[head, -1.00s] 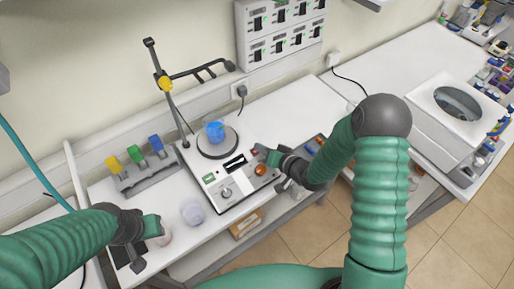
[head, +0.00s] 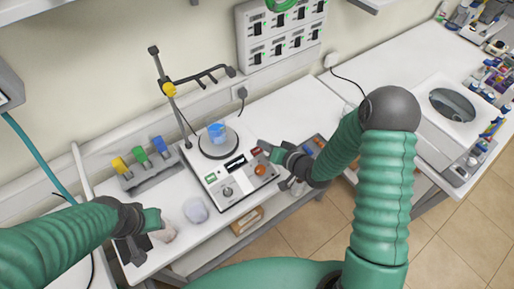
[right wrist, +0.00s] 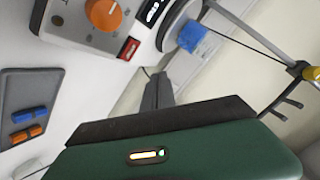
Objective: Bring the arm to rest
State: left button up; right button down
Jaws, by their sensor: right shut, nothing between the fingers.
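My right gripper (head: 264,145) is shut and empty. It hovers by the right side of the white hotplate stirrer (head: 213,190), close to its red switch (head: 256,151). In the right wrist view the shut fingers (right wrist: 160,90) point up the picture, with the red switch (right wrist: 130,48) and orange knob (right wrist: 103,14) beyond them to the left. My left gripper (head: 155,232) is low at the left, over the bench front, beside a pale pinkish container. Its fingers are too small and partly hidden to read.
A stand with a yellow clamp (head: 169,89) rises behind. A pale container (head: 195,211) is left of the hotplate. A tray with blue and orange items (right wrist: 30,120) lies right of it.

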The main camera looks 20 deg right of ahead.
jog(key=shift+f, duration=0.1)
dwell(0.5)
jog(key=s+d+f+n+g+h+b, duration=0.1)
jog(key=s+d+f+g+h+b, duration=0.1)
jog(key=b, duration=0.1)
jog(key=shift+s+d+f+n+g+h, duration=0.2)
jog(key=shift+f+n+g+h, duration=0.1)
jog(key=shift+n, duration=0.1)
jog(key=s+n+g+h+b, duration=0.1)
jog(key=s+g+b, duration=0.3)
jog(key=s, duration=1.4)
jog(key=g+h, duration=0.1)
jog(key=g, duration=0.1)
jog(key=shift+s+d+r+n+g+h+b, duration=0.2)
jog(key=shift+r+n+g+h+b, duration=0.1)
jog(key=shift+n+g+h+b, duration=0.1)
